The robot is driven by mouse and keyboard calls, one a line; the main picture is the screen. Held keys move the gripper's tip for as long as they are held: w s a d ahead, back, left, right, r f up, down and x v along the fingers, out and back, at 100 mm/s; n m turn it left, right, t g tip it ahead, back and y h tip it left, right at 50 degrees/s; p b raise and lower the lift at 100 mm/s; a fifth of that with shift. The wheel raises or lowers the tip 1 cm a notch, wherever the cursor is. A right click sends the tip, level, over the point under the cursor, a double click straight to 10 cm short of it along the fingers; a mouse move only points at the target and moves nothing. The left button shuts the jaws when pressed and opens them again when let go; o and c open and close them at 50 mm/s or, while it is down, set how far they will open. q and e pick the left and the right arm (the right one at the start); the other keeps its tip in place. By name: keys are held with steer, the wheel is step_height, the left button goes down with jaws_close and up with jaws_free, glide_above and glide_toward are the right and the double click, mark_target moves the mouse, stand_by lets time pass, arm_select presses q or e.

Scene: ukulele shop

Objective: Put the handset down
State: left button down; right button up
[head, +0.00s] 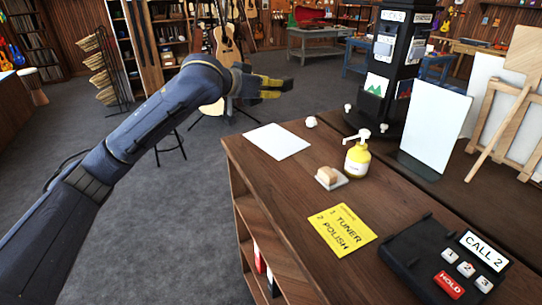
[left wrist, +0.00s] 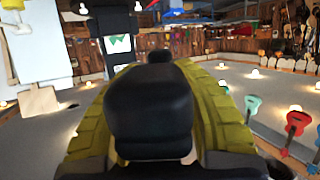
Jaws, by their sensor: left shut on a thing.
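My left gripper (head: 270,89), with yellow fingers, is shut on the black handset (left wrist: 150,105). The handset fills the middle of the left wrist view between the two yellow fingers (left wrist: 88,125). In the head view only a small dark end of the handset (head: 287,85) shows past the fingers. The gripper is in the air beyond the far left part of the wooden counter (head: 305,165). The black phone base (head: 405,257) sits at the counter's near right, with a "CALL 2" display, numbered buttons and a red HOLD button. My right gripper is not in view.
On the counter are a white sheet (head: 276,141), a yellow pump bottle (head: 357,158), a small block on a pale dish (head: 331,177) and a yellow "TUNER POLISH" card (head: 342,229). A white panel (head: 434,130) and a dark display tower (head: 398,75) stand behind.

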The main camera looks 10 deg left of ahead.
mark_target(270, 156)
arm_select(q)
steer(key=shift+d+f, duration=0.1)
steer(key=shift+f, duration=0.1)
step_height(270, 156, down, 19)
steer(key=shift+f, duration=0.2)
stand_by(0.5)
steer(key=shift+f, duration=0.1)
steer(key=c, duration=1.2)
jaws_free()
steer(key=shift+o, duration=0.2)
steer(key=shift+s, duration=0.1)
steer(key=v, duration=1.2)
